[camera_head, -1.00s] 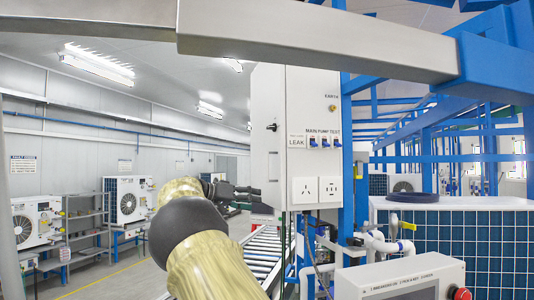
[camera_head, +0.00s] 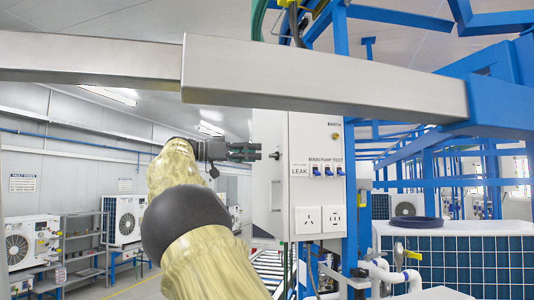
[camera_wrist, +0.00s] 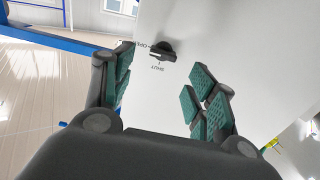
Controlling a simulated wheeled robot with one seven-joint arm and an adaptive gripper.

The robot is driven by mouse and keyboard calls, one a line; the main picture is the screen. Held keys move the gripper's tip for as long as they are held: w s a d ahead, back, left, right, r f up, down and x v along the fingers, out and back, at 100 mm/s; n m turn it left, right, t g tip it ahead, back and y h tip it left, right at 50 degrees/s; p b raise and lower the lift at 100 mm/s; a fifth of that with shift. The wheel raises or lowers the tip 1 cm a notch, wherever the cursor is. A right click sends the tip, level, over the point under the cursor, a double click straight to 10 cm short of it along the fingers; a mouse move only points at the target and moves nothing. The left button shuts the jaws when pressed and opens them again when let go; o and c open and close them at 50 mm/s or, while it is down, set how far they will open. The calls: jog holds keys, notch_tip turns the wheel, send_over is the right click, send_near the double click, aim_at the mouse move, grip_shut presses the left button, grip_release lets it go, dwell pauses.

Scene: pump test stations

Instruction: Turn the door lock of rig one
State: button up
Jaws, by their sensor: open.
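The door lock (camera_wrist: 163,51) is a small black knob on the pale door of the rig's box, with "OPEN" and "SHUT" printed beside it. In the head view the lock (camera_head: 275,155) sits on the left face of the tall electrical box (camera_head: 315,239). My gripper (camera_head: 260,151) is just left of the lock in that view, pointing at it. In the wrist view my gripper (camera_wrist: 156,84) is open, with green finger pads apart and nothing between them. The knob lies beyond the fingertips, between them in the picture; I see no contact.
Sockets, switches and an earth terminal are on the box's front face. A metal beam (camera_head: 320,80) crosses the upper view. A blue-finned unit (camera_head: 455,260) with pipes stands at the right. Outdoor units and a shelf (camera_head: 83,250) stand further left.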

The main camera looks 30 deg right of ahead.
aim_at(274, 156)
jog(key=p+x, duration=0.1)
jog(key=x, duration=0.4)
jog(key=shift+d+p, duration=0.2)
jog(key=shift+p, duration=0.15)
jog(key=shift+w+f, duration=0.15)
jog(key=shift+w, duration=0.05)
jog(key=shift+c, duration=1)
jog(key=shift+s, duration=0.1)
jog(key=c, duration=0.8)
